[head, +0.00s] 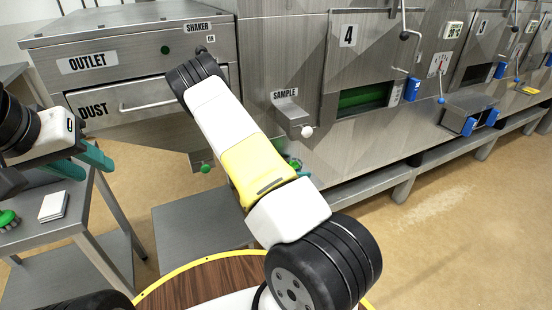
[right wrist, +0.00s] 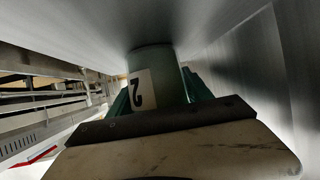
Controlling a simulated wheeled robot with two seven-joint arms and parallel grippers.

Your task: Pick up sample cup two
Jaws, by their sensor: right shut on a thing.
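Sample cup two (right wrist: 152,60) is a grey-green cylinder with a white label reading 2, seen in the right wrist view. My right gripper (right wrist: 160,92) is shut on it, with a green finger on each side. The cup is close beneath a grey metal surface; I cannot tell whether it touches. In the head view my right arm hides most of the right gripper and the cup, below the SAMPLE spout (head: 291,113). My left gripper (head: 84,164) is open and empty at the left, above a small grey table.
The metal machine has an OUTLET panel (head: 87,63), a DUST drawer (head: 140,100) with a handle, and a hatch marked 4 (head: 362,98). A low grey stand (head: 190,225) is below. A white block (head: 53,206) lies on the left table (head: 75,222). Floor is clear at right.

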